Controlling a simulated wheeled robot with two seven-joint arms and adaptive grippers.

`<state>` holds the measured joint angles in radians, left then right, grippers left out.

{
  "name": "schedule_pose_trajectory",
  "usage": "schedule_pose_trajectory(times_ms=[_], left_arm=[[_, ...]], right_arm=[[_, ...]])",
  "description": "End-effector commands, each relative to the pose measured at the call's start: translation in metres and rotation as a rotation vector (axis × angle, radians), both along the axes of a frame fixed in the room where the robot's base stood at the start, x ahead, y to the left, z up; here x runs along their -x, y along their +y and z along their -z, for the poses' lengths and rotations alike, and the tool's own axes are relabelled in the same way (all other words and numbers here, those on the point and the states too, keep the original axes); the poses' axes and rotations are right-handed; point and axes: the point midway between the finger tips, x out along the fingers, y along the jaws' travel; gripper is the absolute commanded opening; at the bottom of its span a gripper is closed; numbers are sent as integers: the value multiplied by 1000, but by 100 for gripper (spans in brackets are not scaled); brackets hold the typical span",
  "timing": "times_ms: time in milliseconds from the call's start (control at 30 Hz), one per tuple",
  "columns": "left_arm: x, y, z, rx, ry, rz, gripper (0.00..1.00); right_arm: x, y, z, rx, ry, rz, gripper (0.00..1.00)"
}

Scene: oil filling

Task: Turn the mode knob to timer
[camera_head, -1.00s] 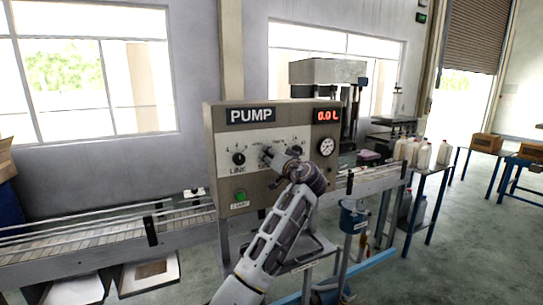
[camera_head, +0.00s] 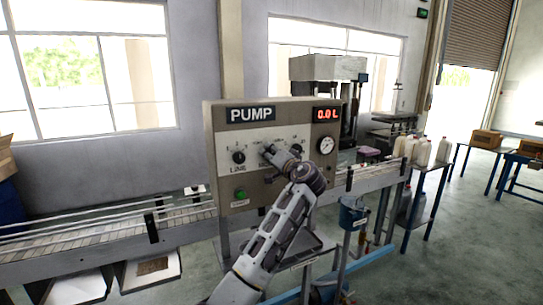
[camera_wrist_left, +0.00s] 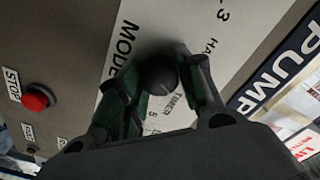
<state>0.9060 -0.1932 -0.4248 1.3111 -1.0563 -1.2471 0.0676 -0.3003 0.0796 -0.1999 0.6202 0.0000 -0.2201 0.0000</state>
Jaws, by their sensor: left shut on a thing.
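The pump panel (camera_head: 220,185) stands in the middle of the head view, with a red "0.0 L" display. In the left wrist view the black mode knob (camera_wrist_left: 158,78) sits on the white label plate, by the words MODE, HAND and TIMER. My left gripper (camera_wrist_left: 155,66) is shut on this knob, with one dark finger on each side. In the head view my left gripper (camera_head: 268,151) reaches the panel from below and hides most of the knob. Which mode it points to cannot be told. My right gripper is not in view.
The line knob (camera_head: 239,157) is left of my gripper, with a green button (camera_head: 240,194) below it. A round gauge (camera_head: 326,146) is at right. The left wrist view shows a red stop button (camera_wrist_left: 37,97). A conveyor (camera_head: 100,238) runs past the panel.

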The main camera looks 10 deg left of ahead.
Motion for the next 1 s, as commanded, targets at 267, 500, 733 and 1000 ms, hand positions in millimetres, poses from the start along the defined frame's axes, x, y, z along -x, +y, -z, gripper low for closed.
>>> schedule_pose_trajectory(times_ms=[267, 500, 733, 1000], left_arm=[[0, -1, 0, 0, -1, 1, 58], [0, 0, 0, 1, -1, 0, 58], [6, -5, 0, 0, 0, 0, 58], [30, -21, 1, 2, 0, 2, 58]], right_arm=[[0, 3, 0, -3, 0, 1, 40], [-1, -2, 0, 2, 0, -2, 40], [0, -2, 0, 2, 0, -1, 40], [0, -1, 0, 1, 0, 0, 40]])
